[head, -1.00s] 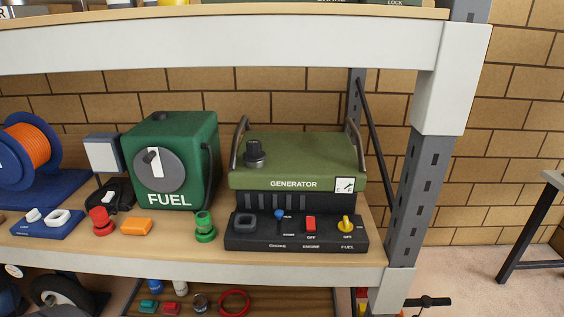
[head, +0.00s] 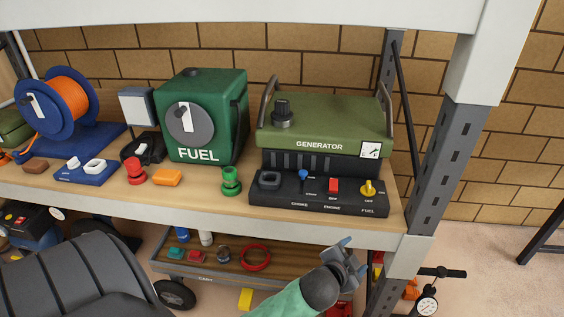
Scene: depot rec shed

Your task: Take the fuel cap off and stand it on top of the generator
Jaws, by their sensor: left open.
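The green generator (head: 335,130) stands on the shelf (head: 220,212) at right of centre, with its dark control panel in front. The black fuel cap (head: 283,113) sits upright on the left part of the generator's top, between the carry handle and the lettering. The rest of the green top to its right is bare. My left gripper (head: 352,254) is open and empty, in front of and below the shelf's front edge. It is well below the cap and apart from it. My right gripper is not in view.
A green fuel box (head: 208,105) stands left of the generator. A green knobbed piece (head: 231,181), an orange block (head: 167,177) and a red piece (head: 134,171) lie near the front edge. A grey upright post (head: 443,160) stands right; the upper shelf (head: 280,15) overhangs.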

